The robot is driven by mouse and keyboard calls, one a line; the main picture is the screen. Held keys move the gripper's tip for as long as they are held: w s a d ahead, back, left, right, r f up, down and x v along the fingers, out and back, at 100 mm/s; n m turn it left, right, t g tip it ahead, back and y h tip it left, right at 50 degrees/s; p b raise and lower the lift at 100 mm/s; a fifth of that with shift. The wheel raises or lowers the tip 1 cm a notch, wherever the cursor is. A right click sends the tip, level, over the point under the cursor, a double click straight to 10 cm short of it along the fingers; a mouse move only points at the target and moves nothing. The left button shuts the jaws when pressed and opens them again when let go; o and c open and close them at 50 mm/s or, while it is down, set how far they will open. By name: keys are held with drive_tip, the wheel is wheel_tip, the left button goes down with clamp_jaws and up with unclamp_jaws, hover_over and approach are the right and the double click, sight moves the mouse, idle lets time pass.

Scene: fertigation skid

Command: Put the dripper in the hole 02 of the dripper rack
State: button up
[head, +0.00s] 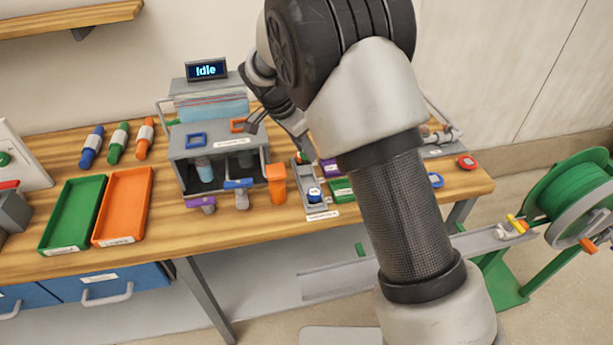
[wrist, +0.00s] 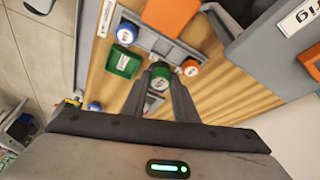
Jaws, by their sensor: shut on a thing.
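My gripper (wrist: 163,82) is shut on a dripper (wrist: 160,80) with a green top and a pale label, seen between the fingertips in the wrist view. The grey dripper rack (wrist: 152,40) lies just beyond the fingertips. A blue dripper (wrist: 127,33) sits at its left end and a red-rimmed, green-and-white piece (wrist: 190,67) at its right end. In the head view the rack (head: 318,207) stands near the table's front edge with the blue dripper (head: 314,195) in it. My arm hides most of the gripper there. Hole numbers are not readable.
An orange block (head: 276,183) stands beside the rack, left of it in the head view, next to a grey machine (head: 190,143). A small green tray (wrist: 123,62) lies close to the rack. Green (head: 72,213) and orange (head: 123,207) trays lie at the left.

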wheel_tip(320, 180, down, 7)
drive_tip(key=shift+d+f, duration=0.1)
drive_tip(key=shift+f, duration=0.1)
idle(0.3)
drive_tip(key=shift+f, duration=0.15)
drive_tip(key=o, duration=1)
drive_tip(key=v, duration=1.2)
drive_tip(key=shift+r, duration=0.25)
